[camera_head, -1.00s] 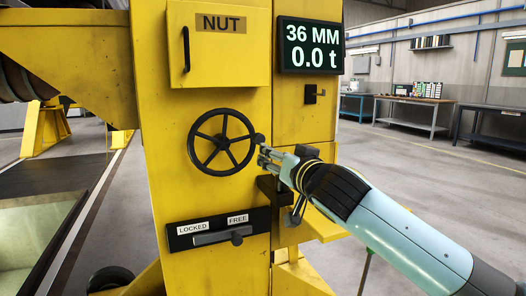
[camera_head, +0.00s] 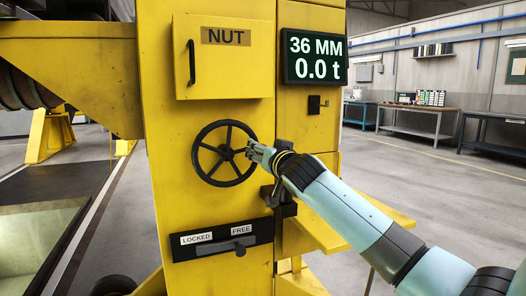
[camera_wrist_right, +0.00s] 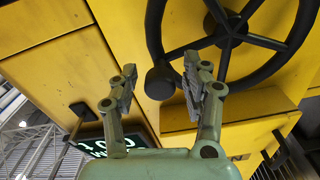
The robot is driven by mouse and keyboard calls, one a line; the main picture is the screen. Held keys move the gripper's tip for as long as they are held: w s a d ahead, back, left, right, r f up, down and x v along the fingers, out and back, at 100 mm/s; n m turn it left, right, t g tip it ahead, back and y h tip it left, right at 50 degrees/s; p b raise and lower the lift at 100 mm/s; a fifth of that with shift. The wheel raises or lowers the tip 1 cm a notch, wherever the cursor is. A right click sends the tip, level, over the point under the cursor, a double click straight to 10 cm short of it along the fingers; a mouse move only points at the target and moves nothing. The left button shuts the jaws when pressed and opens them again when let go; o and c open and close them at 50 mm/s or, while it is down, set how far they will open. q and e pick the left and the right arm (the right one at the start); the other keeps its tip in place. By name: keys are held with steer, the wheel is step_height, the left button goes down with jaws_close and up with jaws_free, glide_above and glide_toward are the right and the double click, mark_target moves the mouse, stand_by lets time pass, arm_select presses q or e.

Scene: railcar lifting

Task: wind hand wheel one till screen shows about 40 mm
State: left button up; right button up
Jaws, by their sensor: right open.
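The black spoked hand wheel (camera_head: 224,153) sits on the yellow column below the NUT door. The screen (camera_head: 313,56) reads 36 MM and 0.0 t. My right gripper (camera_head: 251,151) comes in from the right at the wheel's right rim and covers part of it. In the right wrist view, the wheel's rim and spokes (camera_wrist_right: 229,30) fill the top, and its round black knob (camera_wrist_right: 159,83) shows between the open fingertips of my right gripper (camera_wrist_right: 160,72). I cannot tell whether they touch the knob. My left gripper is not in view.
A LOCKED/FREE lever (camera_head: 215,247) is below the wheel, its knob under FREE. The NUT door (camera_head: 222,70) is shut. A yellow ledge (camera_head: 362,232) sticks out right of the column, below my right arm. Workbenches (camera_head: 415,122) stand far back; the floor between is clear.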

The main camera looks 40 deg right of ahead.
jaws_close()
steer(key=shift+f, duration=0.15)
stand_by(0.4)
